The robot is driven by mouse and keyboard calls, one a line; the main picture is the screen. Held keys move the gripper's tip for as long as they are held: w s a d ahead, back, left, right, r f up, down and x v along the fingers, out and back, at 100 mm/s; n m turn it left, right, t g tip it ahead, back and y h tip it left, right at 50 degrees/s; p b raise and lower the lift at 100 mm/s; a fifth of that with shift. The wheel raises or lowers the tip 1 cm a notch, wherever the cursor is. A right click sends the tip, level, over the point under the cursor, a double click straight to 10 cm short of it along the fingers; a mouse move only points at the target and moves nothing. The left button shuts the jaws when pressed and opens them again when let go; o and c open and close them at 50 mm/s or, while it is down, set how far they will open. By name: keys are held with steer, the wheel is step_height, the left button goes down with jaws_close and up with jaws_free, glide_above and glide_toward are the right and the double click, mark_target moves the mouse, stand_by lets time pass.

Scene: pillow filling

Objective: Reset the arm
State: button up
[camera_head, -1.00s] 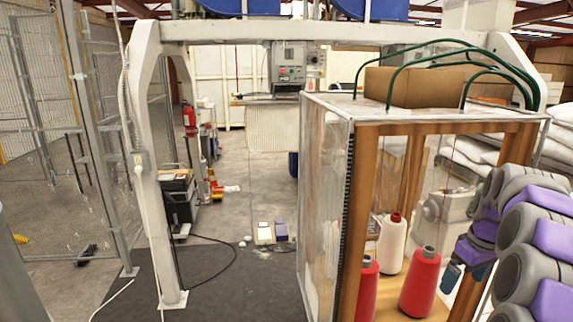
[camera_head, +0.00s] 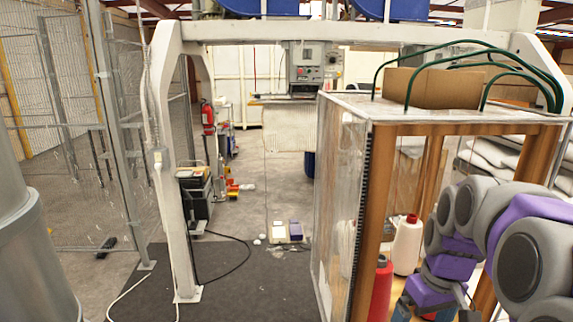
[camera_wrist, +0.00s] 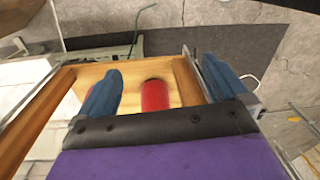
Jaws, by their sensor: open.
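My gripper (camera_head: 424,308) is at the lower right of the head view, low in front of the wood-framed cabinet (camera_head: 372,215), with its blue fingers partly cut off by the picture's edge. In the wrist view my gripper (camera_wrist: 160,66) has its two blue fingers spread wide with nothing held between them. A red spool (camera_wrist: 155,95) shows beyond and between the fingers, inside the wooden frame (camera_wrist: 190,85). My purple and grey arm covers the right part of the cabinet in the head view.
A red spool (camera_head: 381,290) and a white spool (camera_head: 407,247) stand inside the cabinet. A cardboard box (camera_head: 432,88) and green hoses (camera_head: 440,52) are on top. A white machine post (camera_head: 172,170) stands left. The dark mat (camera_head: 235,285) between is mostly clear.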

steer(key=s+a+f, duration=0.2)
steer(key=s+a, duration=0.2)
steer(key=s, duration=0.4)
steer(key=s+a+f+m+g, duration=0.1)
steer(key=s+a+f, duration=0.2)
steer(key=s, duration=0.5)
steer(key=s+a+f+m+g, duration=0.1)
steer(key=s+a+f, duration=0.1)
steer(key=s+a, duration=0.3)
steer(key=s, duration=0.3)
steer(key=shift+f+h, duration=0.25)
steer(key=shift+h, duration=0.15)
